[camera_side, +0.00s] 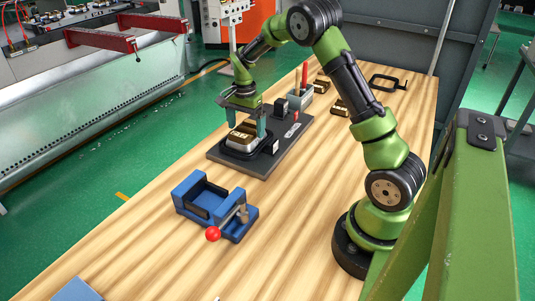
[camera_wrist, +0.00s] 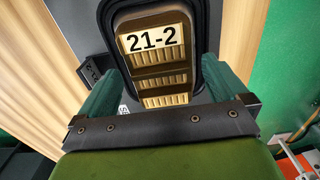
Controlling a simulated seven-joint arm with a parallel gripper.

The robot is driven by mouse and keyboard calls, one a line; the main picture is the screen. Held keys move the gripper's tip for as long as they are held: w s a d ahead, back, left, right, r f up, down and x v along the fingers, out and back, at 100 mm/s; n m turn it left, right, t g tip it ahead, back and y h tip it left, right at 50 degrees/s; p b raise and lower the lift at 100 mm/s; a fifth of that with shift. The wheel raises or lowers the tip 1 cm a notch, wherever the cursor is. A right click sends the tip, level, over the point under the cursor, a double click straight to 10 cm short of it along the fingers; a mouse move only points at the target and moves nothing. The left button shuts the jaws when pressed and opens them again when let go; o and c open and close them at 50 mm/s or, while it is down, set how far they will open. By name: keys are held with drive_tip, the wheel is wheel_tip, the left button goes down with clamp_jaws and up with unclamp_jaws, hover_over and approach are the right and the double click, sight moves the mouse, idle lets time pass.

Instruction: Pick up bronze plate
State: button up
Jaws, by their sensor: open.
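A bronze piece (camera_side: 243,134) sits in a rounded, silvery-edged holder on the dark grey board (camera_side: 222,154) in the side view. In the wrist view the bronze piece (camera_wrist: 158,56) shows a pale label reading 21-2 and ribbed steps, inside a dark rounded rim. My gripper (camera_side: 246,120) points down directly over it with its green fingers apart, one on each side. In the wrist view my gripper (camera_wrist: 162,90) has its fingers beside the lower part of the rim; I cannot tell whether they touch it. The gripper body hides the near end.
Two more bronze pieces (camera_side: 322,86) (camera_side: 340,107) lie on the wooden table behind the board. A small black block (camera_side: 280,107) and a holder with red sticks (camera_side: 304,78) stand nearby. A blue vise (camera_side: 205,203) with a red knob is in front. A black frame (camera_side: 387,81) lies farther back.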

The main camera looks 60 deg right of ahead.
sight(246, 129)
drive_tip(key=c, duration=1.4)
drive_tip(key=shift+r, duration=0.15)
drive_tip(key=shift+r, duration=0.65)
wheel_tip(246, 129, up, 2)
drive_tip(key=shift+r, duration=0.15)
drive_tip(key=s+a+r, duration=0.1)
drive_tip(key=s+a, duration=0.2)
drive_tip(key=s, duration=0.4)
drive_tip(key=s+a, duration=0.3)
drive_tip(key=s, duration=0.5)
wheel_tip(246, 129, up, 7)
drive_tip(key=shift+w, duration=0.15)
